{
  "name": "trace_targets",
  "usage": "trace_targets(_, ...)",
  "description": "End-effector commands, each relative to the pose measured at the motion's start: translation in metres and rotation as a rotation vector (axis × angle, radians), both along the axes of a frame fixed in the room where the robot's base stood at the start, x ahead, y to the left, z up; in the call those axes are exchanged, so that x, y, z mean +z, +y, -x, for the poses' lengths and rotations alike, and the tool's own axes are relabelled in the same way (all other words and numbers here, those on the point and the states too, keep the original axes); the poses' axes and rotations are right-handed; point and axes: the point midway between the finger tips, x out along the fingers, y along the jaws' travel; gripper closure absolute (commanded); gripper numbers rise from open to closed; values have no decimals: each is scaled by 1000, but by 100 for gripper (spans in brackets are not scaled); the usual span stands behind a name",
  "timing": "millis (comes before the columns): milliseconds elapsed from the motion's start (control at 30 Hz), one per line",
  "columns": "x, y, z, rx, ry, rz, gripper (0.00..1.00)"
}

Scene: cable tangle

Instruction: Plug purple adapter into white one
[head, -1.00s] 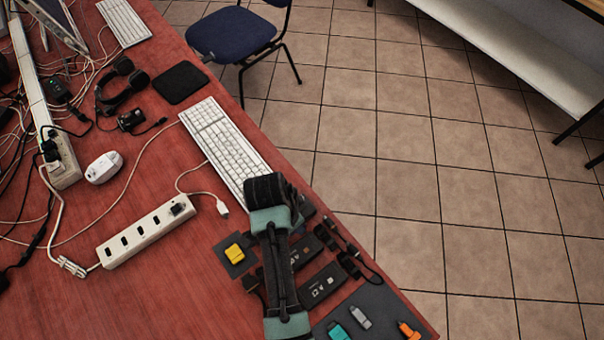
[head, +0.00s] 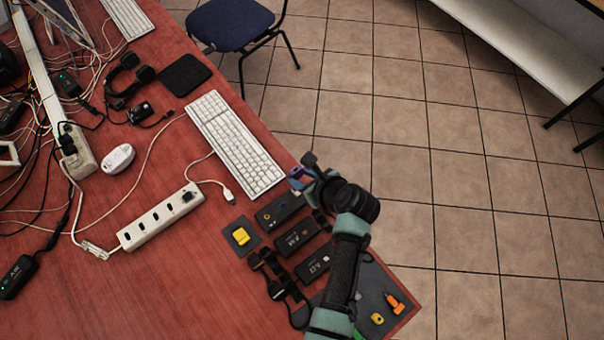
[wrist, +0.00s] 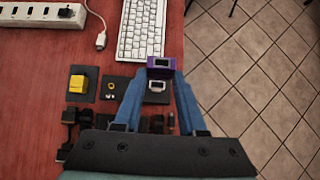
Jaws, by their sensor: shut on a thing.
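The purple adapter (wrist: 166,73) is in the wrist view between the blue fingertips of my gripper (wrist: 158,72), which is shut on it. A dark opening shows on its near face. In the head view the purple adapter (head: 296,182) is partly hidden by my gripper (head: 300,178), held beside the keyboard's lower right end, by the table edge. A white plug on a cable (head: 228,195) lies on the table left of it; it also shows in the wrist view (wrist: 101,42). A small whitish rectangular piece (wrist: 157,87) shows between the fingers; I cannot tell what it belongs to.
A white keyboard (head: 236,145) and a white hub (head: 160,217) lie on the red table. A yellow adapter (head: 240,236) sits on a dark pad. Several black boxes (head: 297,238) lie below my gripper. Orange and yellow pieces lie near the front edge. Tiled floor is to the right.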

Motion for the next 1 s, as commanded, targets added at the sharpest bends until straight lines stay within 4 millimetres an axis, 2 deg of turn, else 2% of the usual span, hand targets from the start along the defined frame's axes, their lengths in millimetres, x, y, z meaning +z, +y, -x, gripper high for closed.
trace_targets(733, -47, 0, 0, 4, 1, 3, 100)
trace_targets(1000, -43, 0, 0, 4, 1, 3, 100)
